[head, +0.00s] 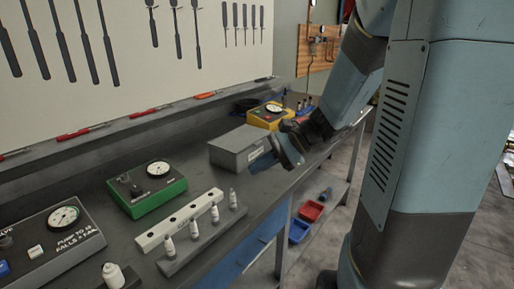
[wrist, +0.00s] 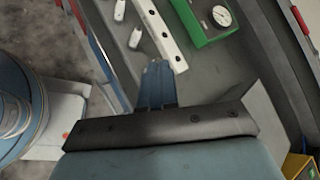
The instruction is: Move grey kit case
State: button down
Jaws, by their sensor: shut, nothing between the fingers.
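The grey kit case (head: 236,150) is a closed box on the dark workbench, between the green gauge box and the yellow gauge box. In the wrist view part of the case (wrist: 272,125) shows at the right, partly hidden by my gripper's dark body. My gripper (head: 258,165) is at the case's right-hand, front-edge side in the head view. In the wrist view its blue fingers (wrist: 157,66) are together and empty, pointing along the bench near its front edge. I cannot tell whether the gripper touches the case.
The green gauge box (head: 147,191) and a white holed strip (head: 180,220) with small bottles stand left of the case. The yellow gauge box (head: 271,116) is behind it. Red (head: 311,210) and blue bins sit on a lower shelf. Bare bench lies between green box and case.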

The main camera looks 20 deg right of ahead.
jog(key=w+d+f+m+t, duration=0.3)
jog(key=w+d+m+t, duration=0.1)
jog(key=d+m, duration=0.1)
jog(key=w+d+f+m+t, duration=0.3)
jog(key=w+d+m+t, duration=0.1)
jog(key=w+d+m, duration=0.1)
jog(key=w+d+f+m+t+h, duration=0.1)
jog(key=w+d+f+m+t, duration=0.2)
jog(key=w+d+m+t, duration=0.1)
jog(key=shift+w+d+f+m+t, duration=0.15)
jog(key=shift+w+d+m, duration=0.2)
jog(key=shift+d+m, duration=0.35)
jog(key=shift+w+d+m+t, duration=0.15)
jog(key=shift+w+d+m, duration=0.2)
jog(key=shift+d+m, duration=0.35)
jog(key=x, duration=1.3)
jog(key=shift+w+a, duration=0.15)
jog(key=shift+w, duration=0.25)
